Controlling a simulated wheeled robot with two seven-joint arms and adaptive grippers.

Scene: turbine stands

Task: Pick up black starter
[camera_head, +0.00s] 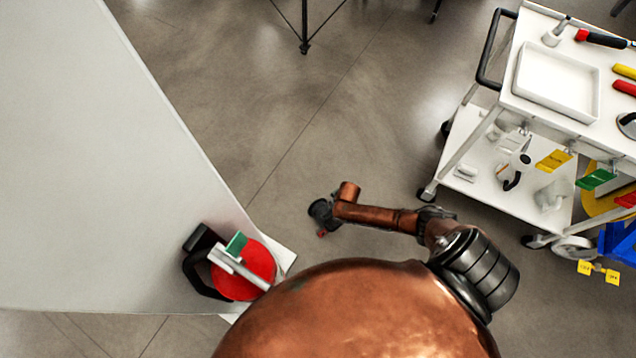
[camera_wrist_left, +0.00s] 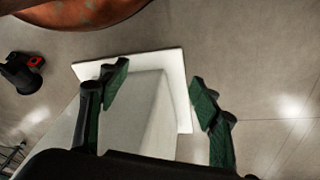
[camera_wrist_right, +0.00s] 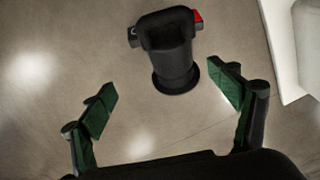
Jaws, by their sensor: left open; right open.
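The black starter (camera_wrist_right: 172,55), with a red part on one side, shows in the right wrist view. My right gripper (camera_wrist_right: 166,86) is open, its green-padded fingers apart on either side of the starter's lower end in that view; contact cannot be told. In the head view the starter (camera_head: 321,215) is a small dark shape with a red tip below the end of my right arm, partly hidden. The starter (camera_wrist_left: 20,72) also shows at the left wrist view's left edge. My left gripper (camera_wrist_left: 155,85) is open and empty over a white base plate (camera_wrist_left: 182,92).
A large white panel (camera_head: 95,160) fills the left of the head view. A white cart (camera_head: 505,100) with tools stands right.

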